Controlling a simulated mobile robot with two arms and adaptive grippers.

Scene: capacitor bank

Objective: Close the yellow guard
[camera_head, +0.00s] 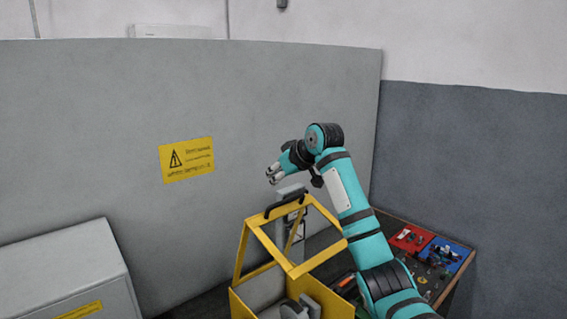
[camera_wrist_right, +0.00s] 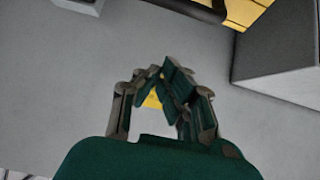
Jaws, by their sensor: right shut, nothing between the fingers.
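The yellow guard (camera_head: 316,259) is an open frame with a black handle (camera_head: 284,206) on its upper far edge. In the head view it stands raised and tilted above a yellow box-like base, low in the middle. My right gripper (camera_head: 272,174) is shut and empty, above and slightly left of the handle, apart from it. In the right wrist view the fingers (camera_wrist_right: 160,76) come together with nothing held. A black bar (camera_wrist_right: 197,8) and a yellow part (camera_wrist_right: 245,12) show at that view's top edge, probably handle and guard. My left gripper is not in view.
A grey panel with a yellow warning sign (camera_head: 187,160) stands behind. A grey cabinet (camera_head: 65,275) is at lower left. A table with a red tray (camera_head: 411,238) and a blue tray (camera_head: 446,254) of small parts is at right, behind my right arm.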

